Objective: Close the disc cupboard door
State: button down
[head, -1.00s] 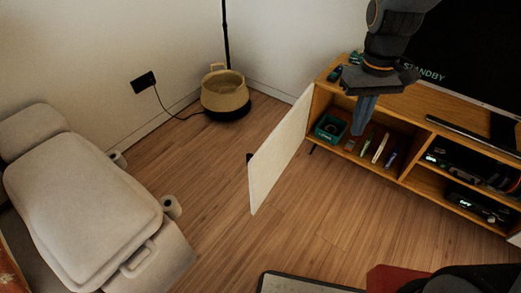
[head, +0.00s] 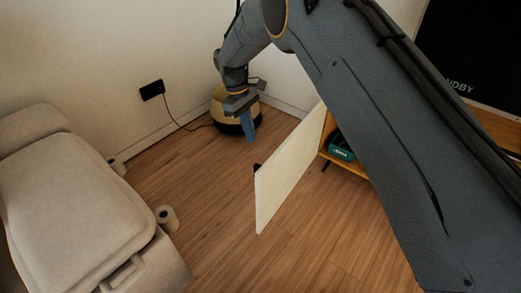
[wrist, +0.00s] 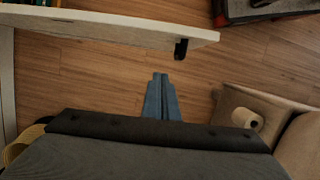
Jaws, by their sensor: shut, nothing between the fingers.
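The disc cupboard door (head: 287,178) is a pale panel standing wide open, swung out from the cabinet over the wooden floor. Its dark handle (head: 257,168) is on the outer face near the free edge. In the wrist view the door (wrist: 130,27) runs across the top, with the handle (wrist: 181,49) at its right end. My gripper (head: 250,139) is shut and empty, to the left of the door on its outer side. In the wrist view its blue fingers (wrist: 161,78) point toward the door, apart from it. The cupboard's inside is mostly hidden behind my arm.
A green box (head: 341,148) sits inside the cupboard. A beige footrest seat (head: 70,200) and a white roll (head: 167,218) are at left. Floor left of the door is clear.

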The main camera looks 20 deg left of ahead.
jog(key=s+d+f, duration=0.2)
jog(key=d+f, duration=0.4)
jog(key=f, duration=0.3)
jog(key=shift+p, duration=0.4)
jog(key=shift+d, duration=0.15)
